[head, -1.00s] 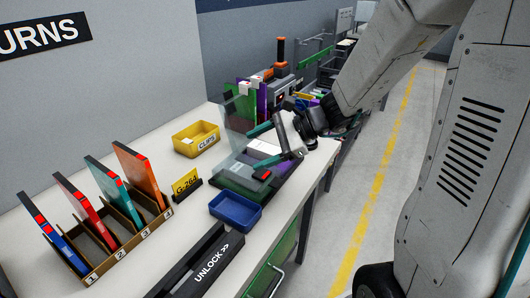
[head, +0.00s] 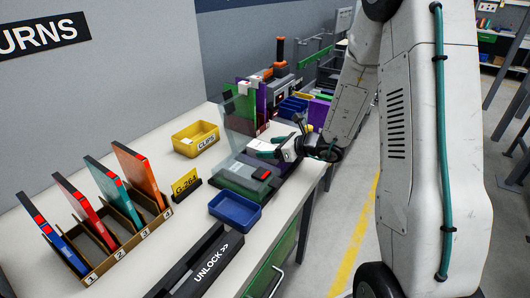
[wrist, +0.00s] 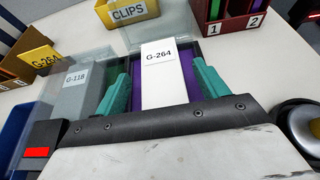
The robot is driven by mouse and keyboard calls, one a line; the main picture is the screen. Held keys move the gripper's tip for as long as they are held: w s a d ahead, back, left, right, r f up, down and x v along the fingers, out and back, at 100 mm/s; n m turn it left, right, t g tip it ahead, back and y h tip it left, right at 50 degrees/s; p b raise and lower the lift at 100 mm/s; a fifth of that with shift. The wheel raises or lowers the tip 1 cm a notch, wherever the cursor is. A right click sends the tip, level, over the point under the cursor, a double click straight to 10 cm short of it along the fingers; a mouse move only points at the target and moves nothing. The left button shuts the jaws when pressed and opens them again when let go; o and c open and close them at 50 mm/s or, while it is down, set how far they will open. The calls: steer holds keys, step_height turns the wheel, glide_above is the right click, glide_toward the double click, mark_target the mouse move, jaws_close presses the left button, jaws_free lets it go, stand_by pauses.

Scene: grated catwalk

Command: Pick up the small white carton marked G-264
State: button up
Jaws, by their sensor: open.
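The small white carton marked G-264 (wrist: 158,82) lies in a purple-lined compartment of a dark case, label up in the wrist view. In the head view, the white carton (head: 262,146) is partly hidden by my gripper (head: 270,147). My gripper's teal fingers (wrist: 162,70) stand apart, one on each side of the carton in the wrist view. I cannot tell whether they touch it or how far above it they are. A grey box marked G-118 (wrist: 77,86) lies beside it, left of the left finger. The carton's near end is hidden behind my gripper's palm.
A clear raised panel (head: 238,112) stands behind the case. A blue bin (head: 235,210), a yellow CLIPS bin (head: 196,138) and a yellow G-264 sign (head: 186,184) are nearby. Numbered slots with colored folders (head: 112,225) stand at left. Bare white table lies between them.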

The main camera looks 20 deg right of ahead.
steer(key=x, duration=0.2)
steer(key=shift+w+a+f, duration=0.15)
steer(key=shift+w+a, duration=0.05)
steer(key=shift+w, duration=0.15)
steer(key=c, duration=1.1)
